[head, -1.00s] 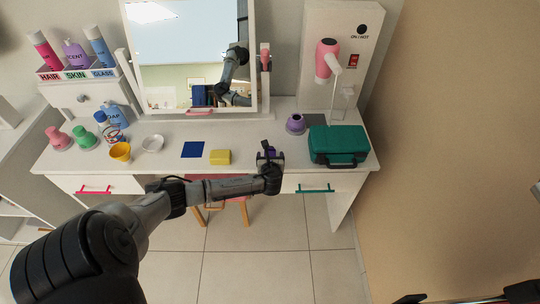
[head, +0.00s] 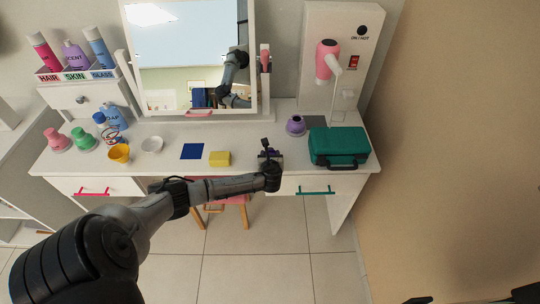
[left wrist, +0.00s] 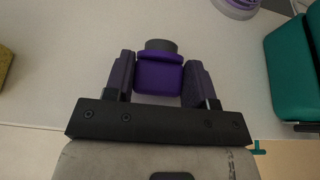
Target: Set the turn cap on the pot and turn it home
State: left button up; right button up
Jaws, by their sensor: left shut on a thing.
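The purple turn cap (left wrist: 160,76) sits between the fingers of my left gripper (head: 269,155), with a dark grey round end (left wrist: 161,45) beyond it. The left gripper is shut on the cap, over the front part of the white table; in the left wrist view the gripper (left wrist: 161,84) hides the cap's sides. The purple pot (head: 296,125) stands upright on the table, behind and to the right of the gripper, apart from the cap. Its lower edge shows at the top of the left wrist view (left wrist: 236,8). Dark parts at the bottom right of the head view may be my right gripper.
A teal case (head: 338,147) stands right of the pot. A yellow block (head: 220,159) and a blue square (head: 192,151) lie left of the gripper. A mirror (head: 190,60) and a pink dryer on a panel (head: 345,25) stand behind. Table between gripper and pot looks clear.

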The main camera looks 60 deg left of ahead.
pick_arm(q)
jog(key=shift+c, duration=0.7)
jog(key=shift+r, duration=0.1)
